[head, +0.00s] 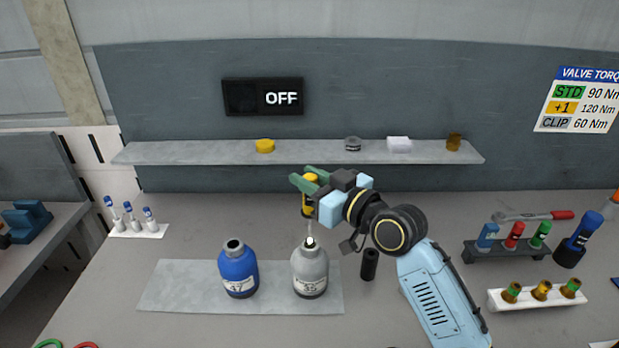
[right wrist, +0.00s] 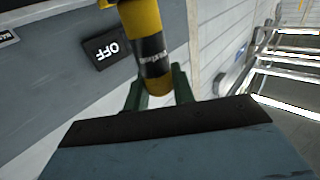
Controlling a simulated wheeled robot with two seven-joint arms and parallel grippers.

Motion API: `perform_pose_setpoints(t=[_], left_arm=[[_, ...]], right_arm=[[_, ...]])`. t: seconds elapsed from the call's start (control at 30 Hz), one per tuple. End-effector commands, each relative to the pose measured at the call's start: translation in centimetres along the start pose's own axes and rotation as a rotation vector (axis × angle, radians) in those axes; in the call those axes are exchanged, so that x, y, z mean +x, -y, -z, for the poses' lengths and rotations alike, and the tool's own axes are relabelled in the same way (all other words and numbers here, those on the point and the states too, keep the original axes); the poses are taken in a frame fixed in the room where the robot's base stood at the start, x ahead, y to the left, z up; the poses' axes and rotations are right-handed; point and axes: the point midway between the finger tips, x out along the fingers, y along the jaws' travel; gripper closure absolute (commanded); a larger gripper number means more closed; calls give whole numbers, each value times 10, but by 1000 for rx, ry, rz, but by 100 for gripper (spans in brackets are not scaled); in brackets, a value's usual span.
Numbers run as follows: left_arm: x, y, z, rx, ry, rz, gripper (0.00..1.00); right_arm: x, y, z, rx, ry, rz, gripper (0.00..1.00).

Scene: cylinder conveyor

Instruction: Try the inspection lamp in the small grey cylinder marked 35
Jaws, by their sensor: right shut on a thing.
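My right gripper (head: 308,179) is shut on the inspection lamp (head: 308,204), a yellow and black tube. The lamp hangs upright above the small grey cylinder (head: 310,272), and its thin pale stem points down to the neck. The stem's tip is at the mouth; I cannot tell whether it is inside. The grey cylinder stands upright, its label too small to read surely. In the right wrist view the lamp (right wrist: 148,50) sits between the green fingers (right wrist: 158,92). My left gripper is not in view.
A blue cylinder (head: 238,270) stands left of the grey one on the same grey mat (head: 180,290). A black upright tube (head: 369,264) stands to the right. A shelf (head: 210,152) runs behind, below a sign reading OFF (head: 263,97). Racks (head: 507,251) stand at right.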

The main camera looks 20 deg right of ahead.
Motion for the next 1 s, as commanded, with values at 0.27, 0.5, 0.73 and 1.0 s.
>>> perform_pose_setpoints(t=[0.27,0.5,0.73,1.0], left_arm=[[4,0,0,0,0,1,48],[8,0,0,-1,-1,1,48],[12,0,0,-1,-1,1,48],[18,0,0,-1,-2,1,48]], right_arm=[[0,0,-4,0,-1,0,100],[0,0,-10,0,-1,0,100],[0,0,-16,-1,-1,0,100],[0,0,-23,-1,-1,0,100]])
